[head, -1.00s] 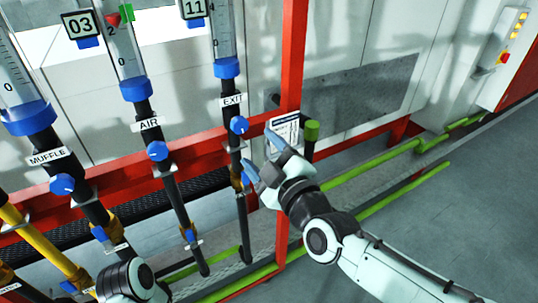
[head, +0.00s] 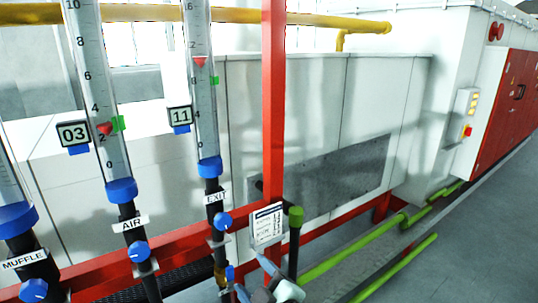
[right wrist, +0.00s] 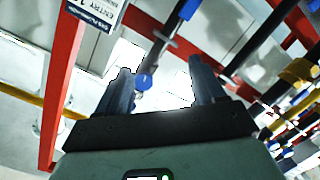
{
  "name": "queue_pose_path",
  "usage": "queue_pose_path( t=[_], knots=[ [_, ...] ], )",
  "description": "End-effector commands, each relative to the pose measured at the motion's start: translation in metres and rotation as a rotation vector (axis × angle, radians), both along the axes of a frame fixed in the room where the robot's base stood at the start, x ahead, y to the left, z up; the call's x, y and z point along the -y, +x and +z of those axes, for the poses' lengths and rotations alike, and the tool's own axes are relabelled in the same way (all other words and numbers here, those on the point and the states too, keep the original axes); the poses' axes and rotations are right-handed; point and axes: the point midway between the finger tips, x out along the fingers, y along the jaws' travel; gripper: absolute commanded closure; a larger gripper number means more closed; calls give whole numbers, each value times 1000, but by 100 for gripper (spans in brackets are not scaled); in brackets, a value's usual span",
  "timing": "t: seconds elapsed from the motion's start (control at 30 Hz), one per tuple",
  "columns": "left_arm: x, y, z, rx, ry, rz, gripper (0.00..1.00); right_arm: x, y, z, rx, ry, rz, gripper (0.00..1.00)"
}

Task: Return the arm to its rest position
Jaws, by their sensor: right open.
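My right gripper (head: 253,277) shows at the bottom of the head view, just below the white card on the red post. Its two fingers are apart and nothing is held. Most of the right arm is cut off by the lower picture edge. In the right wrist view the open fingers (right wrist: 162,88) point toward the pipework, with a blue knob (right wrist: 146,82) seen between them; I cannot tell the distance. In the head view the EXIT knob (head: 222,222) is above and left of the gripper, apart from it. My left gripper is not in view.
The red post (head: 273,120) and red rail (head: 100,272) stand close to the gripper. The AIR knob (head: 138,252) and MUFFLE knob (head: 33,290) are at left. A green pipe (head: 355,245) runs low at right, beside open grey floor (head: 480,240).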

Motion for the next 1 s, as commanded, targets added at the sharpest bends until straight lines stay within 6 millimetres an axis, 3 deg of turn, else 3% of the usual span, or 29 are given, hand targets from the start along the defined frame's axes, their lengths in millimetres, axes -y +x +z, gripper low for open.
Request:
queue_pose_path(
  t=[0.03, 0.1, 0.27, 0.4, 0.47, 0.6, 0.7, 0.8, 0.9, 1.0],
  knots=[
    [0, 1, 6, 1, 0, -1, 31, 7, 9, -38, -92, -20, -33, 31],
    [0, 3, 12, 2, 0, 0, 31, 18, 15, -92, -223, -22, -83, 31],
    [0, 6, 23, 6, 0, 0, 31, 54, 7, -209, -527, 4, -216, 31],
    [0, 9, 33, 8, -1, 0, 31, 94, -26, -303, -800, 60, -365, 31],
    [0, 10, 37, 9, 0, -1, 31, 111, -48, -340, -920, 95, -437, 31],
    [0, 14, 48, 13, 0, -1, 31, 146, -117, -415, -1211, 204, -634, 31],
    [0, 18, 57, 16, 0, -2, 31, 160, -176, -452, -1414, 304, -785, 31],
    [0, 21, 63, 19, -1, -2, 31, 164, -230, -473, -1589, 409, -927, 31],
    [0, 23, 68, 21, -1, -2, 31, 161, -269, -481, -1713, 496, -1033, 31],
    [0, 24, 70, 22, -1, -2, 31, 157, -290, -484, -1783, 548, -1095, 31]
  ],
)
